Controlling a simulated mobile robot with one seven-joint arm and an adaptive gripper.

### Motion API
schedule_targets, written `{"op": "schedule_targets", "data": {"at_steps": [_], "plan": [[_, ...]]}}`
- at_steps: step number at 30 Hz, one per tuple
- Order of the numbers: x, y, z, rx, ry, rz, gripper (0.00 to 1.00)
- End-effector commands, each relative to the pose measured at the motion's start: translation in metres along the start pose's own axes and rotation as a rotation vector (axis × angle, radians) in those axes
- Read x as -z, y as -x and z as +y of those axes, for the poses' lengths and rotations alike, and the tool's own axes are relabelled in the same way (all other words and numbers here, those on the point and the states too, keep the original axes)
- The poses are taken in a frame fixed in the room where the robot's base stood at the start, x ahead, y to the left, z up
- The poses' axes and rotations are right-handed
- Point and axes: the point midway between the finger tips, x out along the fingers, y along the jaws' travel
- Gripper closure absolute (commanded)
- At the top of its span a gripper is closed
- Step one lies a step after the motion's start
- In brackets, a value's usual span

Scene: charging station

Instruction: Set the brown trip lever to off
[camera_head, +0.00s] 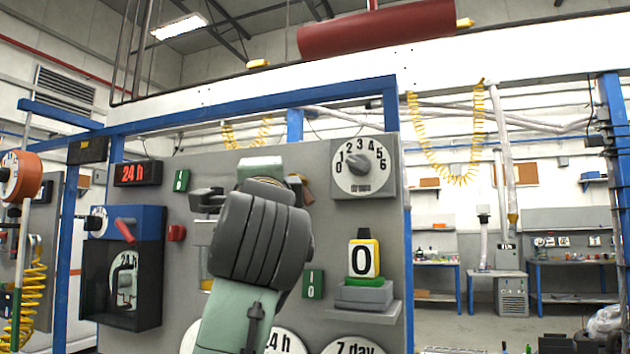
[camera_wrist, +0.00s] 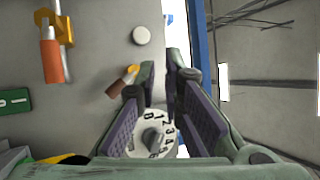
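A brown lever (camera_wrist: 120,85) with an orange-yellow end shows in the wrist view, slanting on the grey panel just left of my gripper's fingers. In the head view a brown piece (camera_head: 308,193), apparently this lever, shows beside my wrist, partly hidden. My gripper (camera_wrist: 160,85) is open and empty, its two fingers apart, with the lever outside them on the left. My wrist covers much of the panel's middle in the head view and hides the fingertips there. I cannot tell which way counts as off.
A numbered dial (camera_head: 360,166) is at the panel's upper right; it also shows between my fingers in the wrist view (camera_wrist: 152,137). A second, orange-brown lever (camera_wrist: 52,55) on a yellow mount is farther left. A yellow-white block (camera_head: 363,256) stands on a small shelf.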

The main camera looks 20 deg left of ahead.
Motion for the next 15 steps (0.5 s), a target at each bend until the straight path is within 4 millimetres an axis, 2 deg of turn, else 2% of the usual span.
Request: {"op": "schedule_targets", "data": {"at_steps": [1,6,10,15], "plan": [[0.002,-0.006,-0.010,-0.076,0.135,0.057,0.97],[0.013,-0.006,-0.002,-0.334,0.483,0.276,1.00],[0.026,-0.001,0.007,-0.461,0.619,0.411,1.00],[0.036,0.000,0.013,-0.520,0.673,0.476,1.00]]}}
